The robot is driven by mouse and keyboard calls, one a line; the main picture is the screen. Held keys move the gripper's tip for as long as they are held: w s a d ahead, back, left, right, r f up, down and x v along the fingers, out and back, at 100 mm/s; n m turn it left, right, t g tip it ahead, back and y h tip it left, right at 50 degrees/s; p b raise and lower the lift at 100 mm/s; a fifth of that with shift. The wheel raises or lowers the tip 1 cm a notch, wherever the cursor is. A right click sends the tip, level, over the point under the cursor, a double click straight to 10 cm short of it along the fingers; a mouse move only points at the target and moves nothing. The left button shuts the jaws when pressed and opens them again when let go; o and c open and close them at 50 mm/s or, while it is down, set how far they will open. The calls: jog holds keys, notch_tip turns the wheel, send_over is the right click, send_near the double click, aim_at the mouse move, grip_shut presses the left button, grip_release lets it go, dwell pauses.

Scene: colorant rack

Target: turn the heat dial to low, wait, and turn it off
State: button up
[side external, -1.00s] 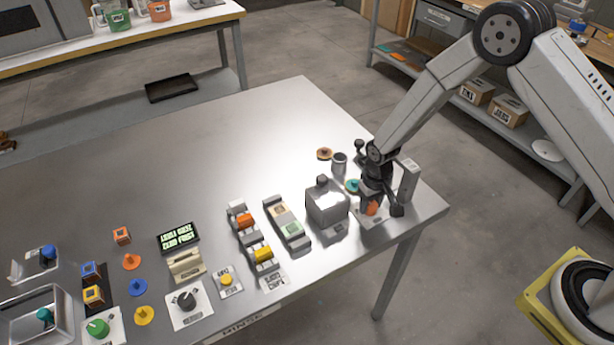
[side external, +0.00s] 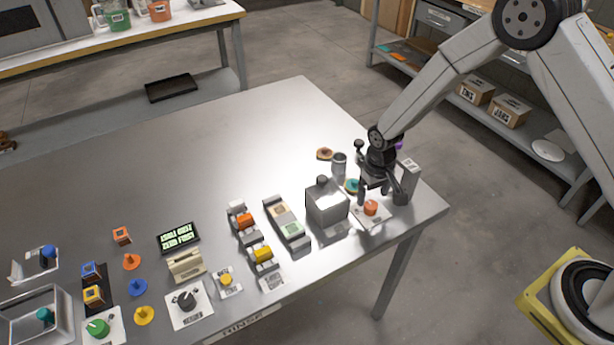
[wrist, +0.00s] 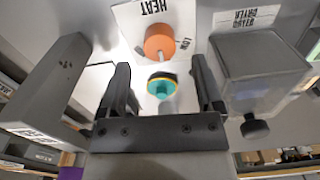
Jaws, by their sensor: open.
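The orange heat dial (side external: 371,208) sits on a white plate near the table's right corner. In the wrist view the dial (wrist: 159,42) is by the HEAT label (wrist: 153,8), with LOW printed at its right. A pale pointer mark at the dial's edge points down in the picture, away from the HEAT label and not at LOW. My gripper (side external: 381,195) is open and empty just above the dial. In the wrist view my gripper's fingers (wrist: 160,72) are spread apart, and the dial shows beyond their tips, apart from them.
A boxy clear or shiny cover with a knob (side external: 327,205) stands close on the left. A tall grey post (side external: 408,180) stands close on the right. A teal disc (side external: 352,186) and a grey cup (side external: 339,163) lie behind. A lit display (side external: 178,238) is further left; its text is unclear.

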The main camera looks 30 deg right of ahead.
aim_at(372, 205)
jog(key=shift+r, duration=2)
jog(key=shift+r, duration=0.1)
jog(key=shift+s+d+r, duration=0.1)
jog(key=shift+s+r, duration=0.05)
jog(key=shift+r, duration=0.1)
jog(key=s+d+r+t, duration=0.1)
jog(key=s+d+r, duration=0.1)
jog(key=s+r, duration=0.3)
jog(key=s+d+r+t, duration=0.1)
jog(key=s+d+r, duration=0.1)
jog(key=s+r, duration=0.4)
jog(key=shift+s+d+r+n+t, duration=0.3)
jog(key=shift+s+d+n, duration=0.1)
jog(key=shift+s, duration=1.75)
jog(key=shift+c, duration=0.3)
